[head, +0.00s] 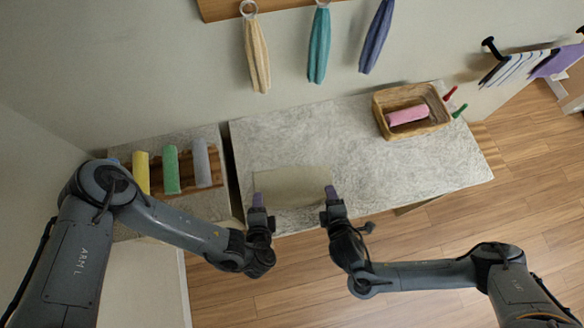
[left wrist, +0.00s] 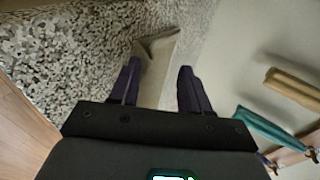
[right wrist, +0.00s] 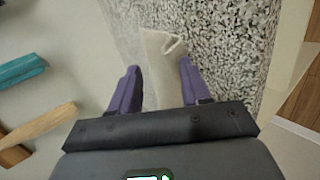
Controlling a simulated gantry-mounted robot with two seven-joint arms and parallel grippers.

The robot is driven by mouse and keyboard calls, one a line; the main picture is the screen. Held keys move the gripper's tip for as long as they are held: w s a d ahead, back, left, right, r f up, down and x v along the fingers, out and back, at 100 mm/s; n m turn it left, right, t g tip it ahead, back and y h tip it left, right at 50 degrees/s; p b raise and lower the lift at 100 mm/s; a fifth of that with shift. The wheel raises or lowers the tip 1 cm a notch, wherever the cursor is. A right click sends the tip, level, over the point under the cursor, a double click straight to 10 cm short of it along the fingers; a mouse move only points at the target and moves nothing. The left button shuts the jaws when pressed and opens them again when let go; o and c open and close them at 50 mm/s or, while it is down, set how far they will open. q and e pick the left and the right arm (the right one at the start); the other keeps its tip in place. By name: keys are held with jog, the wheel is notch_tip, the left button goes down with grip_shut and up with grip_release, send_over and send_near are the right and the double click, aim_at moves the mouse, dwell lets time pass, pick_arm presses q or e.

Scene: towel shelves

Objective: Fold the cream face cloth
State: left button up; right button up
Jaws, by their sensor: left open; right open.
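The cream face cloth (head: 293,186) lies on the speckled stone counter (head: 300,135) near its front edge, as a wide rectangle. My left gripper (head: 257,199) is at the cloth's left end and my right gripper (head: 330,192) at its right end. Both are open. In the left wrist view the cloth (left wrist: 155,68) extends between and beyond the open fingers (left wrist: 158,88). In the right wrist view the cloth (right wrist: 162,68) likewise shows between the open fingers (right wrist: 160,85), with a raised or folded far end. Whether the fingers touch the cloth is unclear.
A wicker basket (head: 384,104) with a pink rolled towel (head: 408,115) stands at the counter's back right. Yellow (head: 141,172), green (head: 171,169) and grey (head: 201,163) rolled towels lie on a wooden rack at left. Towels hang on the wall. The counter's middle is clear.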

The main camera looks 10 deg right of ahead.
pick_arm(q)
jog(key=s+r, duration=0.6)
jog(key=r, duration=0.3)
pick_arm(e)
jog(key=s+r, duration=0.6)
jog(key=r, duration=0.3)
